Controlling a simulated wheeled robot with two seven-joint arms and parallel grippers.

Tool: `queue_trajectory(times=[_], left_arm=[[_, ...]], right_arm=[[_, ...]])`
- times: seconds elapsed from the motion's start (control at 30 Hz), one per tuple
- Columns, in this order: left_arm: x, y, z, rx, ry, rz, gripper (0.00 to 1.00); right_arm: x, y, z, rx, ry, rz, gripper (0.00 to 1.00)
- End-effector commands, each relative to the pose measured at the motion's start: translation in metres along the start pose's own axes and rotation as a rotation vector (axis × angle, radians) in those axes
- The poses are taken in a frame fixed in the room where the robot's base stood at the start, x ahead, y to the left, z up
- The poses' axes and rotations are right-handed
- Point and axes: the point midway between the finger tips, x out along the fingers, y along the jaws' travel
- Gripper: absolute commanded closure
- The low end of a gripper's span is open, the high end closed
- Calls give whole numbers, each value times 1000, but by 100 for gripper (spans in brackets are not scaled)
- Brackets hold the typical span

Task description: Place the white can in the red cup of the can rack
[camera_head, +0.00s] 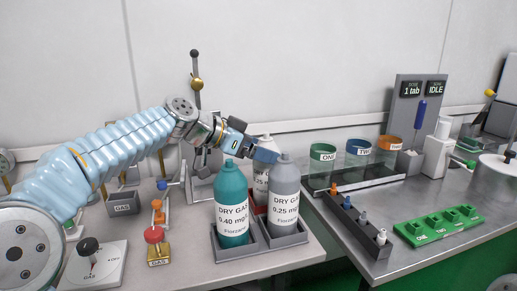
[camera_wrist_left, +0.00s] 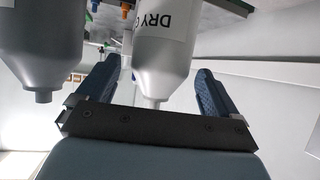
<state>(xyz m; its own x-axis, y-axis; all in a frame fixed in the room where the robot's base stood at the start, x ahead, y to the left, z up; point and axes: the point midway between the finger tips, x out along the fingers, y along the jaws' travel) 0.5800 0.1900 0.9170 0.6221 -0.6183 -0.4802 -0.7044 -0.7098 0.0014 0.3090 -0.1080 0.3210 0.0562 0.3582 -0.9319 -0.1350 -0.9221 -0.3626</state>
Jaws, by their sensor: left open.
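The white can (camera_head: 261,183) stands upright behind the teal can (camera_head: 232,205) and the grey can (camera_head: 284,200), which hide much of it. My left gripper (camera_head: 250,150) is above and behind these cans, at the white can's top. In the left wrist view, the white can (camera_wrist_left: 163,45) appears upside down, its neck between the two open fingers of my left gripper (camera_wrist_left: 156,75); no grip shows. The grey can (camera_wrist_left: 42,45) is left of the fingers there. A small red patch (camera_head: 260,210) shows low between the front cans; I cannot tell whether the white can is inside it. My right gripper is out of view.
The grey can rack (camera_head: 262,246) sits near the table's front edge. Green, blue and orange rings (camera_head: 358,147) stand on a clear holder at right. A black peg strip (camera_head: 357,222) and a green block (camera_head: 438,226) lie on the right table. A gas switch box (camera_head: 95,264) is at left.

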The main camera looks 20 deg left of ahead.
Motion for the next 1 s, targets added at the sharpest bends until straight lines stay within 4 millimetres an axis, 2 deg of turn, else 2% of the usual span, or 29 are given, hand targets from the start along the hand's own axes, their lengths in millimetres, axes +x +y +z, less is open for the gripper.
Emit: queue_trajectory(times=[0.3, 0.5, 0.7, 1.0], left_arm=[[-69, -1, 0, 3, 3, -7, 6], [-106, -1, 0, 1, 2, -5, 6], [-119, 0, 0, 1, 2, -1, 6], [-119, 0, 0, 1, 1, -1, 6]], right_arm=[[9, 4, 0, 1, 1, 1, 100], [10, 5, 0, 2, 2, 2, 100], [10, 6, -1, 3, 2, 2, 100], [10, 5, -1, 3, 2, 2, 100]])
